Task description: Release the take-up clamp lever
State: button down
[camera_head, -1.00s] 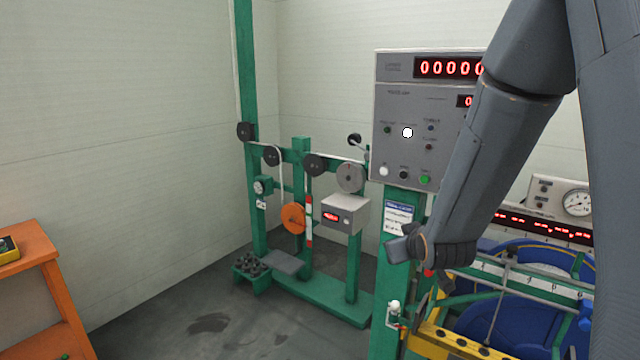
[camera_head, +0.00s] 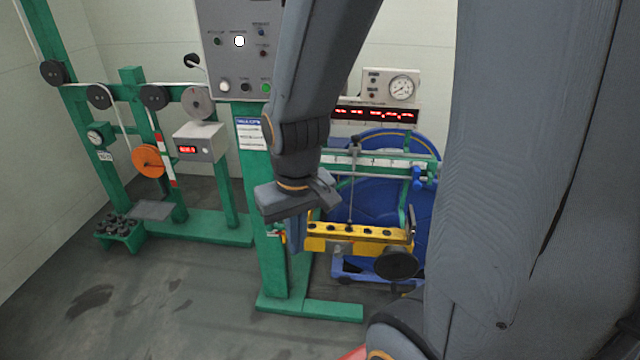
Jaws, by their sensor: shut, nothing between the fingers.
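The take-up stand, with a large blue reel (camera_head: 372,195), is right of centre behind my arm. A yellow bar (camera_head: 360,233) with a row of dark holes crosses its front. A thin upright rod with a dark head (camera_head: 353,148), a blue clamp-like part (camera_head: 418,178) and a short grey upright piece (camera_head: 411,222) are on this stand. I cannot tell which one is the take-up clamp lever. My gripper (camera_head: 294,236) points down, shut and empty, in front of the green post and left of the yellow bar. My wrist partly hides the stand's left side.
A grey control panel (camera_head: 236,60) stands on a green post (camera_head: 268,265) with a wide foot. A green pulley frame (camera_head: 205,225) with an orange wheel (camera_head: 148,161) is at left. Open floor lies at front left.

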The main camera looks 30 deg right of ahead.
aim_at(339, 249)
jog(key=k, duration=1.2)
jog(key=z, duration=0.95)
jog(key=i, duration=1.4)
jog(key=u, duration=0.25)
